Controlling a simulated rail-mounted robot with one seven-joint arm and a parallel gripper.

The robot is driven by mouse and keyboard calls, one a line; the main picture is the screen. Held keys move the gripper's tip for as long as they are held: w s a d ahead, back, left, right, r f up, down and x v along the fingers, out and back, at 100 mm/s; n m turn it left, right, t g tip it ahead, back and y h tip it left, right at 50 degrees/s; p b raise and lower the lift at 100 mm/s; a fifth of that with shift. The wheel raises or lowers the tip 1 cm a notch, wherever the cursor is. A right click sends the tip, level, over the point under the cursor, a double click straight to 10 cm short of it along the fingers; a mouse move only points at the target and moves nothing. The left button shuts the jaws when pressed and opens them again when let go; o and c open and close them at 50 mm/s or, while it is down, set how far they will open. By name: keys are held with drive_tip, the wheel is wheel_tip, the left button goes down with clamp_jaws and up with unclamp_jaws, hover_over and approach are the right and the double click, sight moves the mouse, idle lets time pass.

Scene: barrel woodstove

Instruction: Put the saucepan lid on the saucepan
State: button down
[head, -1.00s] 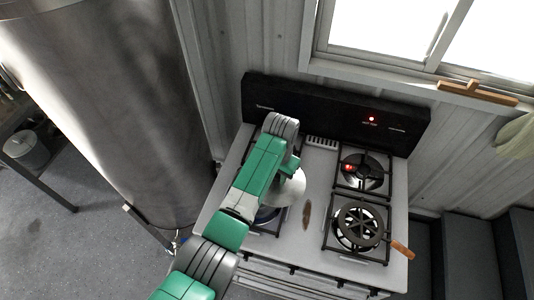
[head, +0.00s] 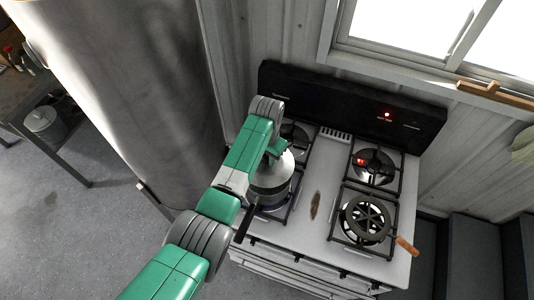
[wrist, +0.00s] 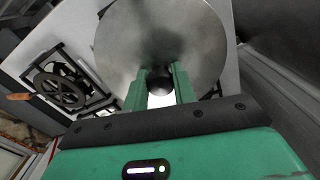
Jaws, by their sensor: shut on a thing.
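The saucepan lid (head: 281,166) is a round, shiny metal disc with a knob. In the wrist view the lid (wrist: 190,35) fills the top centre, and my gripper (wrist: 160,82) is shut on its dark knob. The saucepan (head: 270,190) is on the front left burner of the stove, with its dark handle (head: 243,222) pointing to the front left. The lid is directly over the saucepan in the head view. I cannot tell whether its rim touches the pan all round. My gripper (head: 276,150) and arm hide part of the lid and pan.
The back right burner (head: 373,166) is bare. A brown spoon rest or leaf-like item (head: 315,206) lies in the middle. A large metal barrel (head: 130,90) stands left.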

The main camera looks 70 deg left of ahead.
sight(267, 163)
drive_tip(key=shift+f+b, duration=1.45)
drive_tip(key=shift+f, duration=0.85)
drive_tip(key=shift+f+b, duration=0.4)
drive_tip(key=shift+f, duration=0.5)
idle(0.4)
drive_tip(key=c, duration=0.7)
unclamp_jaws()
drive_tip(key=shift+c, duration=0.2)
wheel_tip(267, 163, up, 7)
drive_tip(key=p, duration=0.6)
drive_tip(key=shift+r+p, duration=0.1)
drive_tip(key=shift+p, duration=0.3)
